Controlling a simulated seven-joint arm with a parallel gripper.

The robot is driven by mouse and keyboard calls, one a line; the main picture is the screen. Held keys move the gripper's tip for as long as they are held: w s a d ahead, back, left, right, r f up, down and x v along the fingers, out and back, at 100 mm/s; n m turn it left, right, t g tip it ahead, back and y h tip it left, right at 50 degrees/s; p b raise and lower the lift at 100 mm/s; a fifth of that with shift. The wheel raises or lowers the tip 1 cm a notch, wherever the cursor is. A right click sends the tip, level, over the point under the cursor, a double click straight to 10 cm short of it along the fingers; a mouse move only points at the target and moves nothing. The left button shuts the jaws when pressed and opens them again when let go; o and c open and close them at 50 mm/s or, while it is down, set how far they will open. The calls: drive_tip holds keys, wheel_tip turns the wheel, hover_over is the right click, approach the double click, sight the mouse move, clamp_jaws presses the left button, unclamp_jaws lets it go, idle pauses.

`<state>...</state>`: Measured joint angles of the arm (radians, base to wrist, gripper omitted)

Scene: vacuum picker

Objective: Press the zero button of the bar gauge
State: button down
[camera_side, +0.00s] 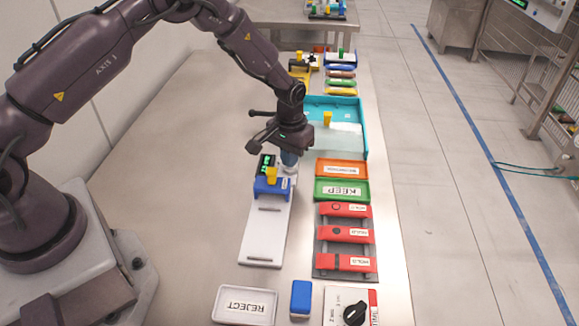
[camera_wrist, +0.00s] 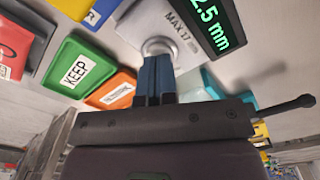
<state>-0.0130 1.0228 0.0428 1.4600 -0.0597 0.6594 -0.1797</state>
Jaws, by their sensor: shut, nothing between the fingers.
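The bar gauge (camera_side: 264,222) is a long pale plate with a blue block, a yellow tab and a dark display with green digits at its far end. In the wrist view the display (camera_wrist: 213,22) reads 2.5 mm, beside a "MAX 17" label. A round silver button (camera_wrist: 158,46) sits on the pale housing there. My gripper (camera_side: 289,163) points down at the gauge's far end. Its blue fingers (camera_wrist: 155,62) are together and empty, with the tips over the button's edge. I cannot tell whether they touch it.
A green KEEP tray (camera_side: 342,199) and an orange tray (camera_side: 341,161) lie to the right, with several red blocks nearer. A teal bin (camera_side: 363,140) stands behind. A white REJECT tray (camera_side: 244,322), a blue block (camera_side: 301,299) and a black-knob box are in front. The table's left is clear.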

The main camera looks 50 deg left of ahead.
drive_tip(key=shift+f, duration=0.4)
drive_tip(key=shift+r, duration=3.05)
drive_tip(key=s+g, duration=0.1)
drive_tip(key=s, duration=0.2)
drive_tip(key=shift+s+d+m, duration=0.1)
drive_tip(key=shift+s+m, duration=0.2)
drive_tip(key=s+d+r+m+t, duration=0.1)
drive_tip(key=s+r+t, duration=0.5)
drive_tip(key=s+r, duration=1.8)
wheel_tip(320, 180, up, 3)
drive_tip(key=shift+s+d+f+m+t, duration=0.2)
drive_tip(key=shift+d+m+t, duration=0.15)
drive_tip(key=shift+m, duration=0.35)
